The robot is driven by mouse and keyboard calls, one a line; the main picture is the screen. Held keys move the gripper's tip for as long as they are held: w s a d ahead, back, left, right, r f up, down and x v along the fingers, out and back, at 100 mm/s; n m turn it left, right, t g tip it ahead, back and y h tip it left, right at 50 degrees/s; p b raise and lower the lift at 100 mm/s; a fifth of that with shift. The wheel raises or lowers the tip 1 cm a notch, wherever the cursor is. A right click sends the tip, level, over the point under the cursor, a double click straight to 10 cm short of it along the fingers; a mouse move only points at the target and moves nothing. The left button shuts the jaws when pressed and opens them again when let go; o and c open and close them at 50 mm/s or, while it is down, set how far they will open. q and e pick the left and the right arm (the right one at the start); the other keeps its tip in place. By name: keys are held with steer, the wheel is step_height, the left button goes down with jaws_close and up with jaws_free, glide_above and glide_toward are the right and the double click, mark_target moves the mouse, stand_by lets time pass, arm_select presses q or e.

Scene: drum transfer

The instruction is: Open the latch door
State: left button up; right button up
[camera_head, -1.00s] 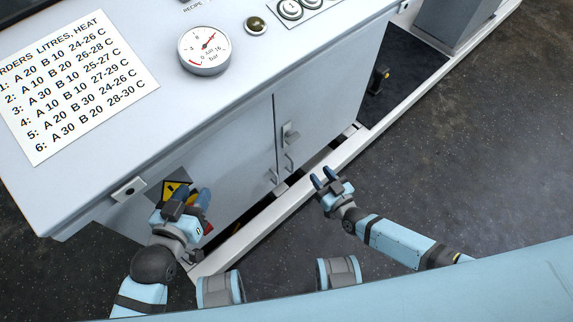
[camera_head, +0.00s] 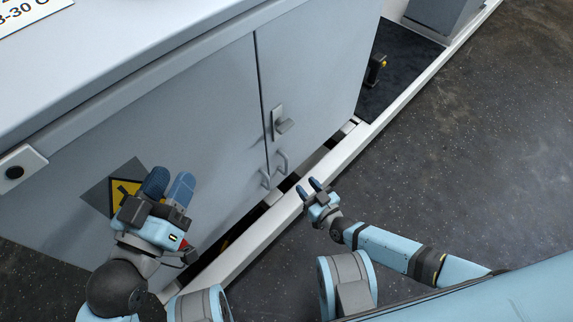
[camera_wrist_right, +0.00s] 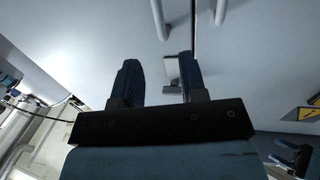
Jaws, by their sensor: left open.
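The latch (camera_head: 280,122) is a grey plate with a protruding knob on the right door (camera_head: 318,75) of the grey cabinet, close to the seam between the two doors. Two bar handles, the left one (camera_head: 265,179) and the right one (camera_head: 282,162), sit below it. In the right wrist view the latch (camera_wrist_right: 172,70) shows beyond my fingers, partly hidden by one. My right gripper (camera_head: 309,188) is open and empty, in front of and below the handles, apart from them. My left gripper (camera_head: 168,184) is open and empty, in front of the left cabinet panel. Both doors look closed.
A yellow warning sign (camera_head: 124,194) is on the left panel, partly behind my left gripper. A white floor rail (camera_head: 262,238) runs along the cabinet base. A dark mat (camera_head: 398,75) lies to the right. The dark floor (camera_head: 480,150) at right is open.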

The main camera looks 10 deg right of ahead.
mark_target(287, 163)
steer(key=b+x, duration=0.3)
steer(key=x, duration=0.8)
arm_select(q)
step_height(287, 163, down, 6)
steer(key=shift+d+r+m+g, duration=0.2)
steer(key=shift+m+g, duration=0.1)
steer(key=shift+g, duration=0.8)
arm_select(e)
jaws_close()
